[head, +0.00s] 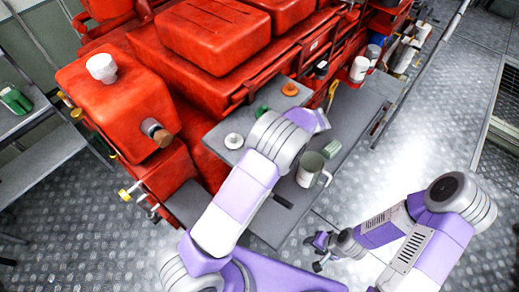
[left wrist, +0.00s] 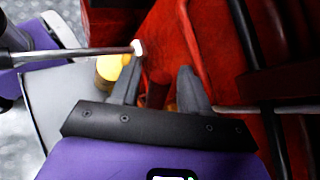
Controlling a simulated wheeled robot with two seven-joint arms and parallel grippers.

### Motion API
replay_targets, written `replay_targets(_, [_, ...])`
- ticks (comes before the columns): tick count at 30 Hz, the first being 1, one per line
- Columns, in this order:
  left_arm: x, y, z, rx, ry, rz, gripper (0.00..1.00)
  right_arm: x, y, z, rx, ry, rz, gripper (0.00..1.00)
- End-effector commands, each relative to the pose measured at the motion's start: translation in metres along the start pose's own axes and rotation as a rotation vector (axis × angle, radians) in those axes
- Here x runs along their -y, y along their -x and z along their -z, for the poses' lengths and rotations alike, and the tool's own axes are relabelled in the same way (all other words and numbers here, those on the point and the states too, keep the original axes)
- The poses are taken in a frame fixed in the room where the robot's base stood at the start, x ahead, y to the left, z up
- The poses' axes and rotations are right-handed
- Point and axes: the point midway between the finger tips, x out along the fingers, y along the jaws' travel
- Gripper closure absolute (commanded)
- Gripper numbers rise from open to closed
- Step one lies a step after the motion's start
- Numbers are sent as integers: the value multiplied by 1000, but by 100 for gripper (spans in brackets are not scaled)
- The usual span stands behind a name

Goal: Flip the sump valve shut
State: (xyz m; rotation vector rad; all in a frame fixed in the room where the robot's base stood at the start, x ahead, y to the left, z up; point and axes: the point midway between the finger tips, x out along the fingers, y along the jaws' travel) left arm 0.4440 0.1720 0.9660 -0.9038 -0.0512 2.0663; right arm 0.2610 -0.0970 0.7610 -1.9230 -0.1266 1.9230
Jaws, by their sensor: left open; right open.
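The red engine (head: 205,85) fills the upper left of the head view. I cannot single out the sump valve for sure. In the left wrist view a thin grey rod (left wrist: 70,53) with a pale tip (left wrist: 137,48) comes in from the left and ends by my left finger. A yellow round part (left wrist: 108,68) sits behind that finger. My left gripper (left wrist: 160,72) is open, with red surface and a dark red part beyond the gap. In the head view its fingers are hidden behind the wrist. My right gripper (head: 318,252) is open and empty, low over the floor.
A grey shelf (head: 349,112) beside the engine holds a grey-green mug (head: 310,171), a white round piece (head: 233,141) and an orange piece (head: 290,89). Cans (head: 359,69) stand further back. A bench (head: 40,165) is at the left. The chequered floor at the right is clear.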

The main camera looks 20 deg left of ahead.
Motion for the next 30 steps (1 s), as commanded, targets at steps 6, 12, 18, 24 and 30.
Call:
replay_targets(6, [0,14,0,-2,1,2,54,0,1,0,0,0,0,52])
replay_targets(12, [0,47,1,-3,1,1,54,1,4,0,0,0,0,52])
replay_targets(18, [0,69,0,-1,0,1,54,2,5,0,0,0,0,52])
replay_targets(24, [0,76,0,0,0,0,54,2,5,0,0,0,0,52])
replay_targets(30, [0,76,0,0,0,0,54,2,5,0,0,0,0,52])
